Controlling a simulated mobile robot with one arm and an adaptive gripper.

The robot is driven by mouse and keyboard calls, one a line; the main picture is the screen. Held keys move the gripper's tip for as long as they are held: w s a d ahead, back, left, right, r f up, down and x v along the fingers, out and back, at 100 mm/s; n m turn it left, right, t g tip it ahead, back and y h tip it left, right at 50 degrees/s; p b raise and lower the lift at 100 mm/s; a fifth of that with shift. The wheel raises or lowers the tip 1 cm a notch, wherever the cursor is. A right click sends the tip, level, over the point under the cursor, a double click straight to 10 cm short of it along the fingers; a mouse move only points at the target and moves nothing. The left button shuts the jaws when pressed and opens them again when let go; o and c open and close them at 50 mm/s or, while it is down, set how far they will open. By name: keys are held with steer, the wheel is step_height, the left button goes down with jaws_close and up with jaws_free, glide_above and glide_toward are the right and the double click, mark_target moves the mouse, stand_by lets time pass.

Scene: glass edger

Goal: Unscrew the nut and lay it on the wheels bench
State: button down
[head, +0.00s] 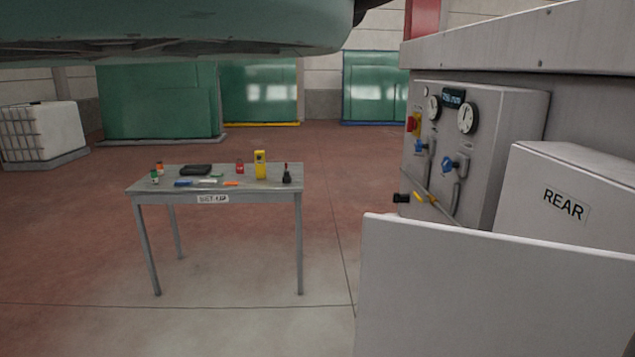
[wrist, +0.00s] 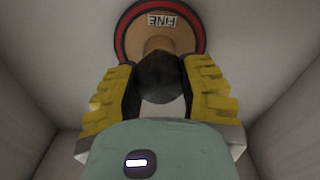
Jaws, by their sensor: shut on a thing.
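In the wrist view, my gripper (wrist: 160,92) has its yellow-padded fingers on both sides of a dark, rounded nut (wrist: 161,72) and is shut on it. The nut sits at the middle of a tan wheel (wrist: 185,35) with a red rim and a "FINE" label, upside down in this view. Whether the nut is still threaded on cannot be told. The head view does not show the nut or my gripper. I cannot identify the wheels bench there; a grey table (head: 140,187) carries a label too small to read.
Pale walls (wrist: 60,50) enclose the wheel closely on both sides. In the head view, the table holds small tools and a yellow device (head: 260,164). A grey panel with gauges (head: 510,120) and a "REAR" box (head: 540,170) stand at right. Floor around the table is clear.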

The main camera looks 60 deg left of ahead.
steer(key=n+b, duration=0.2)
steer(key=n, duration=0.1)
steer(key=f+n+b, duration=0.1)
steer(key=n+b, duration=0.1)
steer(key=shift+s+d+n+b, duration=0.1)
steer(key=shift+s+n+b, duration=0.05)
steer(key=shift+n+b, duration=0.25)
steer(key=n, duration=0.1)
steer(key=n+b, duration=0.1)
steer(key=shift+r+n, duration=0.25)
steer(key=shift+n, duration=0.15)
steer(key=c, duration=0.6)
jaws_free()
steer(key=shift+r, duration=0.1)
